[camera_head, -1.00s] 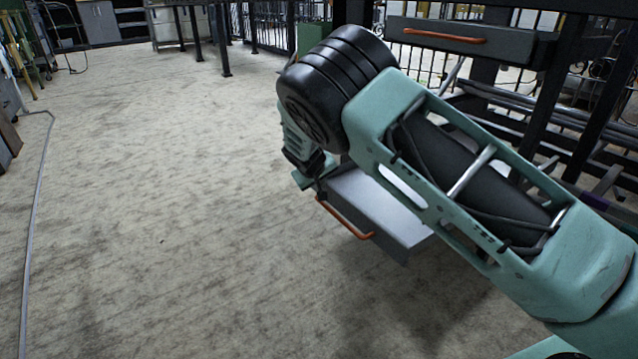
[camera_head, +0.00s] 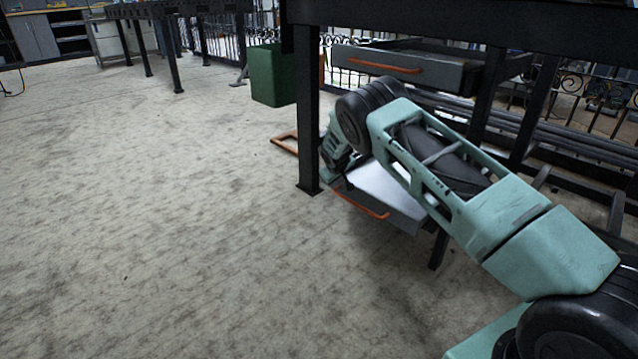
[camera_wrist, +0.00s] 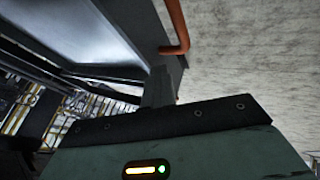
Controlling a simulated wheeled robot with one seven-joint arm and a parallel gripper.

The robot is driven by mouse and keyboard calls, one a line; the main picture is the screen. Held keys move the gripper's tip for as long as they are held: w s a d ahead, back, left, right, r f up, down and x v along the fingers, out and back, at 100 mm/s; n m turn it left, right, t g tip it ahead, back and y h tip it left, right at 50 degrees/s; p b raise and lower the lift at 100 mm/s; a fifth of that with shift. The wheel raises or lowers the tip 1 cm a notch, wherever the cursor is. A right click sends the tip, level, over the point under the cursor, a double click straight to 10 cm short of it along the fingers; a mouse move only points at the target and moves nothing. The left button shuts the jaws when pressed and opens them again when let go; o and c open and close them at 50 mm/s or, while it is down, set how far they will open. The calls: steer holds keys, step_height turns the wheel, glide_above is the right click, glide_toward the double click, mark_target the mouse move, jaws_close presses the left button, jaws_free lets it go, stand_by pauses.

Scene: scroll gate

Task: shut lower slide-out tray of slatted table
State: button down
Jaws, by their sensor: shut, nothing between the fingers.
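The lower tray (camera_head: 400,205) of the slatted table (camera_head: 430,18) is slid out, with its pale inside showing and an orange handle (camera_head: 362,206) on its front. My arm hides part of the tray. My gripper (camera_head: 335,187) is shut and empty at the tray's left front corner, near the handle's end. In the wrist view, the closed fingers (camera_wrist: 158,88) lie close to the tray's grey front (camera_wrist: 172,75) by the orange handle (camera_wrist: 175,25). I cannot tell whether they touch.
An upper drawer (camera_head: 445,72) with an orange handle sits above my arm. A black table leg (camera_head: 308,120) stands just left of my gripper. A green bin (camera_head: 270,75) and an orange frame (camera_head: 284,143) are behind it. The floor to the left is clear.

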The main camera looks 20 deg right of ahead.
steer(key=d, duration=0.2)
steer(key=w+d, duration=0.1)
steer(key=d, duration=0.1)
steer(key=shift+w+d, duration=0.2)
steer(key=shift+d, duration=0.15)
steer(key=shift+w+d+r, duration=0.1)
steer(key=shift+d, duration=0.1)
steer(key=shift+d, duration=0.1)
